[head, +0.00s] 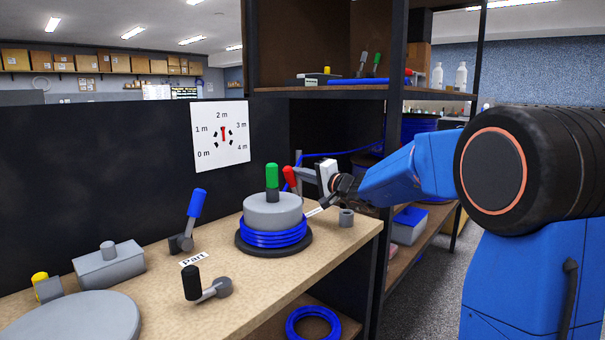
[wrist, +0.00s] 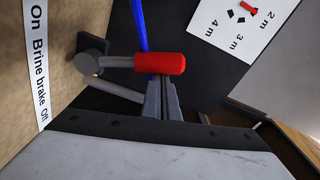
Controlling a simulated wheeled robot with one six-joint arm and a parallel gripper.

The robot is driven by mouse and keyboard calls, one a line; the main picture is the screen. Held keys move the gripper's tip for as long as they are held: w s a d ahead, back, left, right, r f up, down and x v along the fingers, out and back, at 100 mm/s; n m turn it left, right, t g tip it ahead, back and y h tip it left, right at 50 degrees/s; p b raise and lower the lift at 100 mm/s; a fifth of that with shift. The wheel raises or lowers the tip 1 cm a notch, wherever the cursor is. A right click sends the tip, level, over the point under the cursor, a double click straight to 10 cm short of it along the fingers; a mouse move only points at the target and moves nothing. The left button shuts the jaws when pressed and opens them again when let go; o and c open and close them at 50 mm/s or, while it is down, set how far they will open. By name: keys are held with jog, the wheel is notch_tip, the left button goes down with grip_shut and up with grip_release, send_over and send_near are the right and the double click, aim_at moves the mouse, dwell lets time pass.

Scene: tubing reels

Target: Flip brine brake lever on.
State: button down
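The brine brake lever has a red handle (head: 289,177) and stands roughly upright on the bench, behind the reel at its right. In the wrist view the red handle (wrist: 160,64) joins a grey pivot (wrist: 91,62) beside a white label (wrist: 42,65) reading "On Brine brake Off". The handle points away from the bench, leaning clearly to neither word. My gripper (head: 300,176) is at the handle's right in the head view. In the wrist view my gripper's fingers (wrist: 163,92) are close together with their tips at the handle; the handle hides whether they touch it.
A reel of blue tubing (head: 272,236) with a green-handled post (head: 272,180) stands just left of the lever. A blue lever (head: 196,203), a black crank (head: 193,283) and a grey peg (head: 346,217) are also on the bench. A dial panel (head: 220,145) is behind.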

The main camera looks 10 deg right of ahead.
jog(key=shift+s+a, duration=0.25)
jog(key=shift+a, duration=0.15)
